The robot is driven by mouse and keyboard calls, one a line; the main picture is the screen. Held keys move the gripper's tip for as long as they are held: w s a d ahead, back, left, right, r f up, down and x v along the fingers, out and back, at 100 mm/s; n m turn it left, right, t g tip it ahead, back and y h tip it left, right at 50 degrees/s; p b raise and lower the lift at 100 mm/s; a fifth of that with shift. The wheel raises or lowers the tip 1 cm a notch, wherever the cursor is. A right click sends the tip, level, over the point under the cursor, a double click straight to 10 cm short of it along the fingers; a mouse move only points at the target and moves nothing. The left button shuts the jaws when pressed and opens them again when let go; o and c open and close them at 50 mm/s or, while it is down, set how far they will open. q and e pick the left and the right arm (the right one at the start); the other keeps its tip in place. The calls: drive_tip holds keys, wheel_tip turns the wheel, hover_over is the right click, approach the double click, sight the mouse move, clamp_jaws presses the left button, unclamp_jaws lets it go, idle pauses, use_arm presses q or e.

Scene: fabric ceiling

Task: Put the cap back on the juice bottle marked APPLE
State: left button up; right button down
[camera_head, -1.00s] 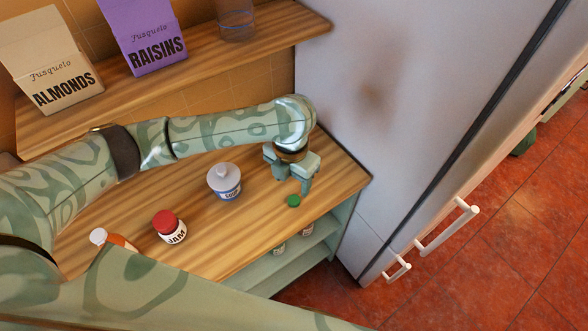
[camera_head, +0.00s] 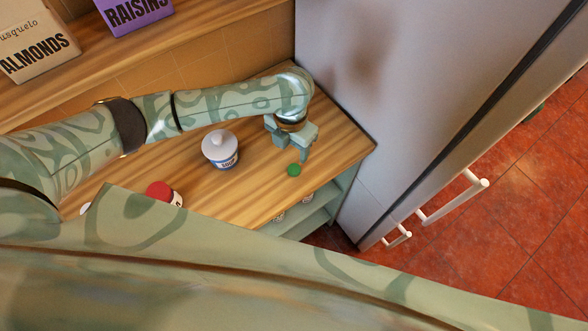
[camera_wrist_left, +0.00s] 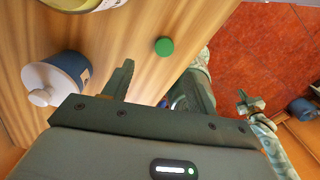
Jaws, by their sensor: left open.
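A small green cap (camera_head: 294,170) lies on the wooden counter near its front edge. It also shows in the left wrist view (camera_wrist_left: 164,46). My left gripper (camera_head: 289,152) is open and empty, pointing down just behind the cap and apart from it. Its spread fingers show in the left wrist view (camera_wrist_left: 161,75). In that view a small patterned arm with a gripper (camera_wrist_left: 250,104), apparently my right one, hangs over the floor; its jaws are too small to read. I see no label reading APPLE. Small containers (camera_head: 307,198) on the shelf below the counter are too small to identify.
A blue-and-white soup pot (camera_head: 220,150) stands left of the cap. A red-lidded jar (camera_head: 160,191) is partly hidden by my body. The grey fridge (camera_head: 340,80) borders the counter on the right. Almond and raisin packs stand on the upper shelf.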

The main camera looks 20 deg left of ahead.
sight(294, 168)
use_arm(q)
wheel_tip(294, 168, down, 3)
drive_tip(key=shift+d+f+b, duration=0.15)
drive_tip(key=shift+b, duration=0.15)
drive_tip(key=shift+w+f, duration=0.1)
drive_tip(key=shift+f, duration=0.4)
use_arm(e)
drive_tip(key=shift+s+a+f, duration=0.6)
drive_tip(key=shift+a+f, duration=0.05)
drive_tip(key=shift+a, duration=0.05)
use_arm(q)
drive_tip(key=shift+f, duration=0.1)
use_arm(e)
drive_tip(key=shift+d, duration=0.2)
use_arm(q)
drive_tip(key=f, duration=0.1)
drive_tip(key=f+b, duration=0.1)
drive_tip(key=f, duration=0.3)
drive_tip(key=shift+d+b, duration=0.3)
use_arm(e)
drive_tip(key=shift+d+f, duration=0.2)
drive_tip(key=shift+f, duration=0.5)
